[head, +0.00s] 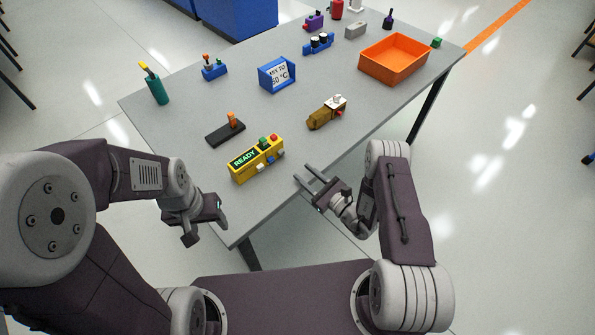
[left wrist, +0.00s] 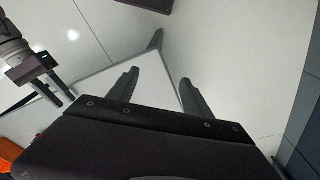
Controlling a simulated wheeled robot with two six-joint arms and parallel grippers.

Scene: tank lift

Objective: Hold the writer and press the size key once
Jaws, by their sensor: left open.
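The yellow writer (head: 257,166) stands on the grey table near its front edge, with a lit display reading READY. I cannot read which is the size key. My left gripper (head: 207,230) is open and empty, off the table's front left edge, apart from the writer; its spread fingers show in the left wrist view (left wrist: 158,78). My right gripper (head: 305,174) is open and empty by the front edge, right of the writer.
A black base with an orange handle (head: 226,130) lies behind the writer, and a brown tool (head: 322,119) lies to its right. A blue sign box (head: 277,75), teal holder (head: 157,91) and orange tray (head: 394,58) stand farther back. Table (head: 180,125) is clear left of the writer.

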